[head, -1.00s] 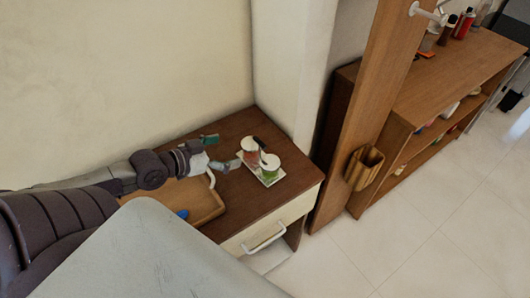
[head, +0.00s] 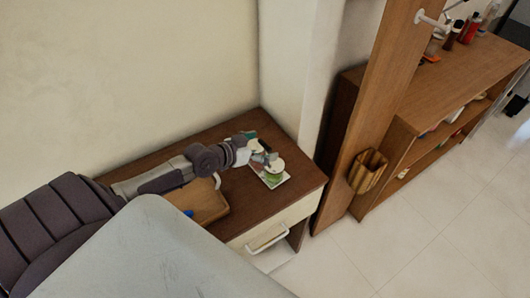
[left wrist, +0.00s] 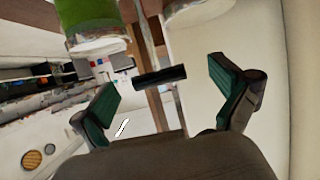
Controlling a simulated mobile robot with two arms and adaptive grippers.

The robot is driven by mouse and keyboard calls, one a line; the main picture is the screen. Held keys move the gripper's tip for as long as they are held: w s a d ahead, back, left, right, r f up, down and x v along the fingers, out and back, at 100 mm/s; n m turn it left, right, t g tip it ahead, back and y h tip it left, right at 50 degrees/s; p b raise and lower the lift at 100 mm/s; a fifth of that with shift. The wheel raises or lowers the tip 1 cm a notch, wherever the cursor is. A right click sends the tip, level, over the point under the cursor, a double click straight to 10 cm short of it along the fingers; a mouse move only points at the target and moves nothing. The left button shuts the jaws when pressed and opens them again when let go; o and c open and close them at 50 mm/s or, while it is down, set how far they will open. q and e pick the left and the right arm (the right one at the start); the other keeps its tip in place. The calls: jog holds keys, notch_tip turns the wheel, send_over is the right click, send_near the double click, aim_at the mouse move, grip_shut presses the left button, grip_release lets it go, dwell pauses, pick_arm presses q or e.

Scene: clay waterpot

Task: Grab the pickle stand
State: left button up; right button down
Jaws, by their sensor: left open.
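The pickle stand (head: 284,182) is a small white tray with jars on the brown wooden cabinet top. A green jar with a white lid (head: 274,169) shows at its front right; my left gripper covers much of the rest. My left gripper (head: 262,157) is at the stand's upper part, open. In the left wrist view, the stand's black handle grip (left wrist: 160,77) on its thin post lies between the two spread green-padded fingers (left wrist: 165,84), with a gap on each side. The green jar (left wrist: 88,15) is at upper left there. My right gripper is not in view.
A wooden tray (head: 208,211) with a blue item (head: 188,213) lies left of the stand. The wall is behind, and a white pillar (head: 295,70) stands close at the back right. A wooden shelf (head: 440,95) stands further right.

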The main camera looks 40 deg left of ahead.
pick_arm(q)
jog(key=shift+w+d+f, duration=0.15)
jog(key=shift+w+f, duration=0.1)
jog(key=shift+w, duration=0.2)
jog(key=shift+s, duration=0.1)
jog(key=shift+c, duration=1.2)
jog(key=c, duration=1.6)
jog(key=shift+r, duration=0.15)
grip_shut()
jog(key=shift+r, duration=0.1)
